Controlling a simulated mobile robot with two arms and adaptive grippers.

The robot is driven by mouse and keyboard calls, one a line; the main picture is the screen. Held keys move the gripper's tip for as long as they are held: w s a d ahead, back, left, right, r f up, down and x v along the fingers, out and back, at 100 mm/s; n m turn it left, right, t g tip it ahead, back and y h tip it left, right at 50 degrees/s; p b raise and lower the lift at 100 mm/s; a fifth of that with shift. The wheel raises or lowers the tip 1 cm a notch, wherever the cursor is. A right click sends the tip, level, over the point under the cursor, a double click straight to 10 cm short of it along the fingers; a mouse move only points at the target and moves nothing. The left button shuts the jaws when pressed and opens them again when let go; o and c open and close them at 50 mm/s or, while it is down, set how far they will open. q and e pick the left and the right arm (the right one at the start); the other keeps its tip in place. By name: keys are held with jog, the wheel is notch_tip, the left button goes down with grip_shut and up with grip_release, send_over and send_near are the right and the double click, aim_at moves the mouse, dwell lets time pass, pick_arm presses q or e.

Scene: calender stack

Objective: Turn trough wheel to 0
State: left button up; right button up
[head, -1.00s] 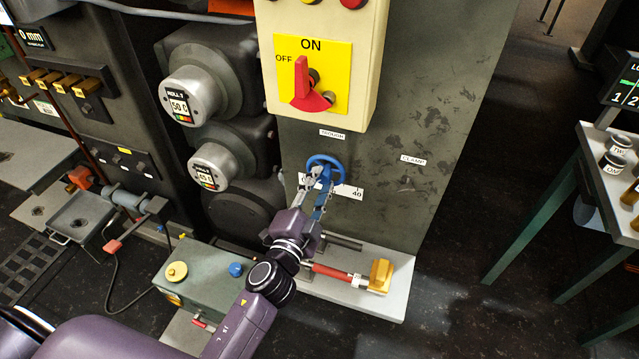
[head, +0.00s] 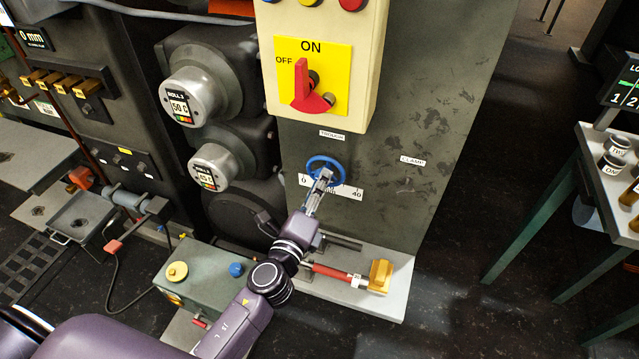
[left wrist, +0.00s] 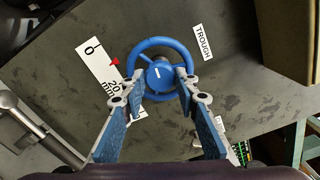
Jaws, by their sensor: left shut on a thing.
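The blue trough wheel (head: 325,158) is on the grey panel under the TROUGH label (head: 332,135). It also shows in the left wrist view (left wrist: 158,73), with a white mark on its hub. My left gripper (head: 324,177) is shut on the wheel. In the left wrist view its fingers (left wrist: 160,82) lie on both sides of the hub, over the lower rim. The white scale (head: 346,192) behind the wheel runs from 0 to 40. In the left wrist view a red pointer (left wrist: 115,62) stands between 0 and 20 mm; the gripper partly hides the scale. My right gripper is not in view.
A switch box (head: 370,60) with a red handle is above the wheel. A CLAMP label (head: 412,160) is to the right. A red bar with a yellow block (head: 380,275) lies on the ledge below. A green box (head: 205,275) is at the lower left.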

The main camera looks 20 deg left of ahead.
pick_arm(q)
jog(key=shift+f+m+p, duration=0.1)
jog(key=shift+m+p, duration=7.45)
jog(key=shift+m, duration=9.65)
jog(key=shift+a, duration=0.1)
jog(key=o, duration=1.1)
jog(key=shift+o, duration=0.2)
